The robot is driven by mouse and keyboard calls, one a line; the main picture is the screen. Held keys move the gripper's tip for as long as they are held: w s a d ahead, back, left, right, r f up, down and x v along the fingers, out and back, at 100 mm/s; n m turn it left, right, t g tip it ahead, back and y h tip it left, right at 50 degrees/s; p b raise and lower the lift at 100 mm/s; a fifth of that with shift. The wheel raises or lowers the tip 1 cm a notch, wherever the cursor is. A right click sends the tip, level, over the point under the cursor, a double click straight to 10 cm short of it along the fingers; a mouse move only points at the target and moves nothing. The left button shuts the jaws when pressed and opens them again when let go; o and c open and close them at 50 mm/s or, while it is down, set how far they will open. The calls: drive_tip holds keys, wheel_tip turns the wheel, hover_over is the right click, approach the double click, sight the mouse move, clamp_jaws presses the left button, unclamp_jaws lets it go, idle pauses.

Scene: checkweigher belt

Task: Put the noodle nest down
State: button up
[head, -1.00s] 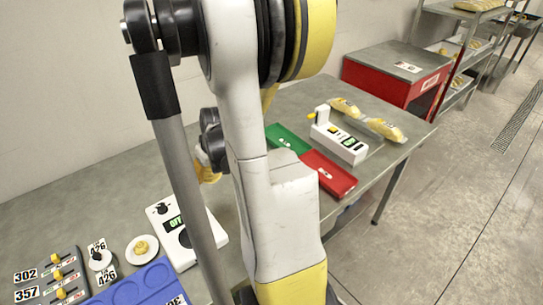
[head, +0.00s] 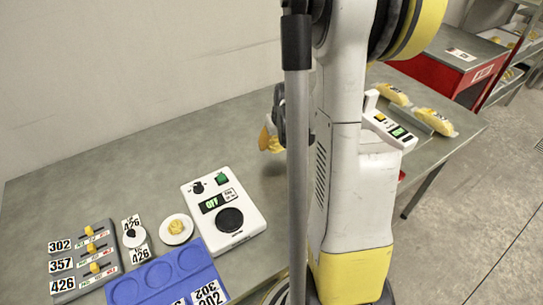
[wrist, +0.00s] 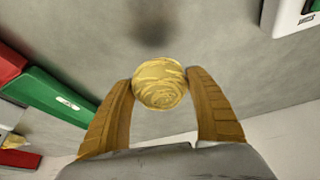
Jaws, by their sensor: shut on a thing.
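The noodle nest (wrist: 160,84) is a round, yellow coil seen in the wrist view. My gripper (wrist: 160,90) is shut on it, with one orange-brown finger on each side. Bare grey table shows beyond it, with a dark soft shadow above it in the picture. In the head view my gripper (head: 270,138) shows only partly, behind my arm, over the table; the nest's outline is not clear there. Another yellow nest (head: 176,227) sits on a small white dish (head: 188,236) at the front left.
A white device reading OFF (head: 240,222) stands right of the dish. A blue tray (head: 150,260) and a grey slider panel (head: 110,268) are at the front left. A green tray (wrist: 50,105) and red tray (wrist: 8,66) lie left in the wrist view. The back-left table is clear.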

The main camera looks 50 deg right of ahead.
sight(270, 155)
drive_tip(key=shift+w+a+f, duration=0.4)
drive_tip(key=shift+w+f, duration=0.15)
drive_tip(key=shift+w, duration=0.2)
drive_tip(key=shift+f+b, duration=1.1)
drive_tip(key=shift+f, duration=0.85)
drive_tip(key=shift+f, duration=0.2)
drive_tip(key=o, duration=1.4)
